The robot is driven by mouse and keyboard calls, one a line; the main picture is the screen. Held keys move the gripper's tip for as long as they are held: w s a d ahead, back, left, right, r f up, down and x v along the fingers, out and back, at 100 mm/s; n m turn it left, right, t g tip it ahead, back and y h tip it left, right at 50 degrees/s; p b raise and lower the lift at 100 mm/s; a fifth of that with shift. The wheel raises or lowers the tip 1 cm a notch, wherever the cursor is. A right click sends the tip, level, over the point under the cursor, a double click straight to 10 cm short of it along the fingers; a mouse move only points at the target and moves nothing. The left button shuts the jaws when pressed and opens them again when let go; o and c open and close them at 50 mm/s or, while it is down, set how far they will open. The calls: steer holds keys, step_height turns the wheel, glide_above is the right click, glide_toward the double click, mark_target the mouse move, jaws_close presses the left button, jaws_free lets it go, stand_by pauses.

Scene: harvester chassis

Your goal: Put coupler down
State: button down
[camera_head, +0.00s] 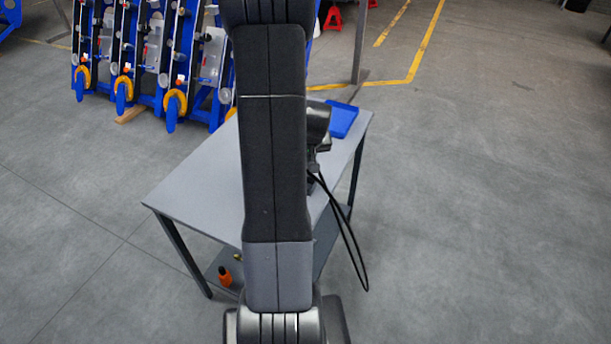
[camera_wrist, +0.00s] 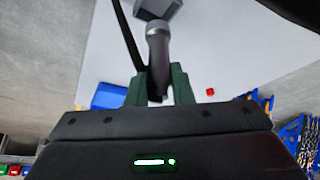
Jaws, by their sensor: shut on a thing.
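In the wrist view, my gripper (camera_wrist: 158,88) is shut on the coupler (camera_wrist: 158,45), a grey rounded cylinder between two dark green fingers. The coupler's far end is close to a dark grey block (camera_wrist: 158,8) at the top edge; I cannot tell whether they touch. Behind them is the grey tabletop (camera_wrist: 215,50). In the head view, my arm hides the coupler and most of my gripper. The table (camera_head: 195,190) shows on both sides of the arm.
A blue tray (camera_head: 342,120) lies at the table's far right corner. A black cable (camera_head: 350,240) hangs past the right edge. A small red thing (camera_wrist: 210,91) shows in the wrist view. An orange item (camera_head: 225,277) is on the lower shelf. Blue racks (camera_head: 150,60) stand behind.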

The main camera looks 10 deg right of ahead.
step_height(320, 180, down, 7)
steer(key=b, duration=0.3)
steer(key=shift+f, duration=0.15)
steer(key=c, duration=1.3)
jaws_free()
steer(key=v, duration=1.2)
steer(key=shift+b, duration=0.3)
